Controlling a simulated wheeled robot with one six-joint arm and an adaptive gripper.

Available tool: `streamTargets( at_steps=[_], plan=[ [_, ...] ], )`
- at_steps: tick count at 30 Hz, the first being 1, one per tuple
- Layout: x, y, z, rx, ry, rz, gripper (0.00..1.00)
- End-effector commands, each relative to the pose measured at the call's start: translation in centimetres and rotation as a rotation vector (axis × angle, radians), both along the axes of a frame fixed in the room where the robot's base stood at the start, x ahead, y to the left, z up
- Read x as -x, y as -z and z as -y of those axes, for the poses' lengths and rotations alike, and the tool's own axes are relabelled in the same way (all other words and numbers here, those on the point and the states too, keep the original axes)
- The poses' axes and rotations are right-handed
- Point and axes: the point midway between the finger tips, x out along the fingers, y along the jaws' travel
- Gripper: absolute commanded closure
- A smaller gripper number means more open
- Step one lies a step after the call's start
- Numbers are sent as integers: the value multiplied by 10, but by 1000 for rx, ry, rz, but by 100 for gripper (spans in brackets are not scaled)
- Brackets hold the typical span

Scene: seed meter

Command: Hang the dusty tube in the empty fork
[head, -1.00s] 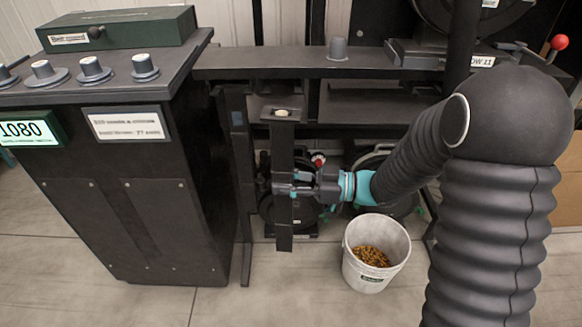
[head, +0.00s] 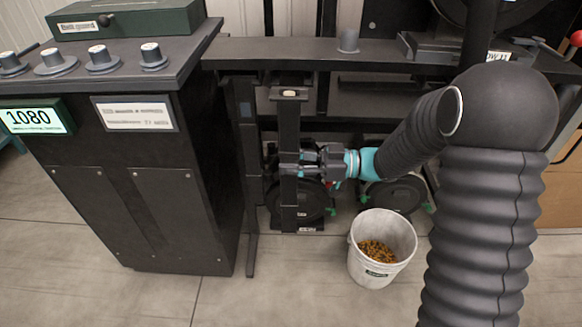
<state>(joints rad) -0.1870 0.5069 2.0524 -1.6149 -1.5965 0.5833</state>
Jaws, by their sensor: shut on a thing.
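My gripper (head: 296,171) is shut on a long dark upright tube (head: 290,128) in the head view. The fingers hold the tube around its middle. A small pale spot (head: 290,93) shows at the tube's top, near a flat dark bracket. The tube hangs upright in front of the dark frame, to the right of the black cabinet. I cannot tell whether the tube's top touches the bracket. The fork is not clearly made out. Dust on the tube is too small to tell.
A black cabinet (head: 160,215) with knobs and a green display (head: 36,118) stands at left. A white bucket (head: 381,247) of orange-brown grains stands on the floor below my arm. Dark round wheels (head: 397,193) sit behind. A dark horizontal beam (head: 300,56) runs across above.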

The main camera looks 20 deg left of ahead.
Motion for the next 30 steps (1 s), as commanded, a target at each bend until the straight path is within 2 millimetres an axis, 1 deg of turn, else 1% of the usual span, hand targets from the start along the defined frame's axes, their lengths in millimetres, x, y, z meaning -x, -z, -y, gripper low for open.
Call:
streamTargets(
  at_steps=[30],
  plan=[
    [-59,-1,-15,-1,-1,1,100]
  ],
)
